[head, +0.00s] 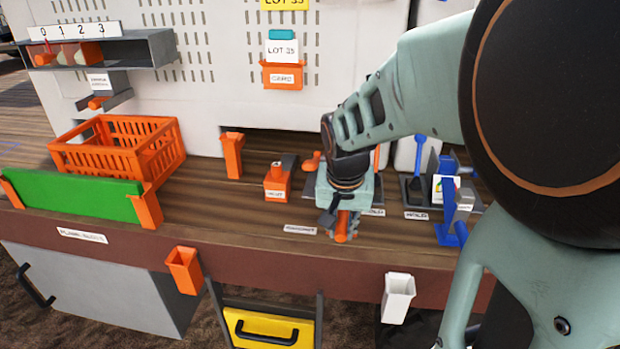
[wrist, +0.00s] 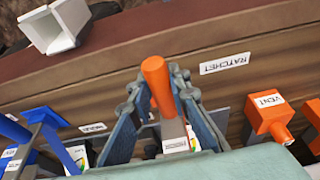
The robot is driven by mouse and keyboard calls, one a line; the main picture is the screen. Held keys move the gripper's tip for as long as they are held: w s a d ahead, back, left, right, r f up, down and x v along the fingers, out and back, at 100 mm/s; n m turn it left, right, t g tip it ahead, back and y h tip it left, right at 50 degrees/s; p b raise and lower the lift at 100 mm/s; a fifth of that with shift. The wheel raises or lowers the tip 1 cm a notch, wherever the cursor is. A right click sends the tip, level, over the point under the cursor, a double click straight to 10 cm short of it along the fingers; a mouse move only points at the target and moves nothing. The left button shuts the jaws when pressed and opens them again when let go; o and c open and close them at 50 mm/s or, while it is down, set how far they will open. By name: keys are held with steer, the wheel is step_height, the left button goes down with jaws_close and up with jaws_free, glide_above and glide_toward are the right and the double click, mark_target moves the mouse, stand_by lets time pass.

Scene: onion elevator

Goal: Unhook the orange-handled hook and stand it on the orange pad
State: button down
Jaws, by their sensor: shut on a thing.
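My gripper (head: 341,218) is low over the front part of the wooden bench. Its fingers are closed around an orange handle (head: 343,226), which also shows upright between the fingers in the wrist view (wrist: 158,84). The hook end of this tool is hidden, so I cannot tell whether it touches anything. I cannot make out an orange pad in either view.
An orange VENT block (head: 278,180) and an orange post (head: 232,155) stand left of the gripper. A blue stand (head: 449,200) is to the right. An orange crate (head: 118,148) and green panel (head: 75,195) are at left. A white bin (head: 398,291) hangs at the front edge.

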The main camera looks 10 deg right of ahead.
steer(key=c, duration=1.7)
jaws_free()
steer(key=shift+c, duration=0.2)
steer(key=shift+r, duration=0.1)
